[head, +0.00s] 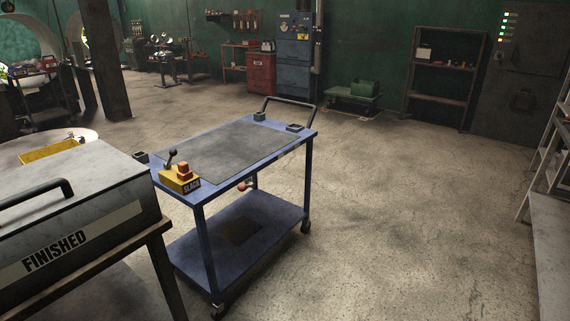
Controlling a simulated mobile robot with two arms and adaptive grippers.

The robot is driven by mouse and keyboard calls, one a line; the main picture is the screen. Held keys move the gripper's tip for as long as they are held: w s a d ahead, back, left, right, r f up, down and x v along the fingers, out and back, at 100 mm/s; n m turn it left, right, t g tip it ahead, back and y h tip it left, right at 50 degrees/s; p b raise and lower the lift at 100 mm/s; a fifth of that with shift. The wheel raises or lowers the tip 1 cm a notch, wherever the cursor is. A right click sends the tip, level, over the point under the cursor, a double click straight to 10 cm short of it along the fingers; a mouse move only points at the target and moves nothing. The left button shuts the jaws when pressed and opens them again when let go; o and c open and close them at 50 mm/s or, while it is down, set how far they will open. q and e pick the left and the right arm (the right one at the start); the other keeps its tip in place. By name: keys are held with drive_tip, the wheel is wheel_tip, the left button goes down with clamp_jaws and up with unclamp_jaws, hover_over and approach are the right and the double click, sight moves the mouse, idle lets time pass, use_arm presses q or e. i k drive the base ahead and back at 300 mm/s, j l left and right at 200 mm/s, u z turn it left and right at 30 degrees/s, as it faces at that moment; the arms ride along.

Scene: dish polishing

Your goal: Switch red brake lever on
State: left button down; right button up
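A blue wheeled cart (256,213) stands in the middle of the head view, with a grey mat on its top and a lower shelf. A small red knob (243,187) shows just below the cart's near top edge, between the two levels; it looks like the end of a lever. Its on or off position cannot be told from here. A yellow block (179,180) with a dark-knobbed lever and a red part sits on the cart top's near left corner. Neither of my grippers is in view.
A grey box marked FINISHED (75,222) stands on a table at the lower left, close to the cart. A yellow tray (48,151) lies behind it. A shelf (550,165) stands at the right edge. The floor (420,210) right of the cart is clear.

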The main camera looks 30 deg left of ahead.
sight(241, 186)
drive_tip(key=i+l+u, duration=0.1)
drive_tip(key=i+u, duration=0.15)
drive_tip(key=i, duration=0.3)
drive_tip(key=i+l+u, duration=0.25)
drive_tip(key=i, duration=0.25)
drive_tip(key=i+l+u, duration=0.25)
drive_tip(key=i, duration=0.25)
drive_tip(key=i+l+u, duration=0.25)
drive_tip(key=i, duration=0.25)
drive_tip(key=l, duration=0.1)
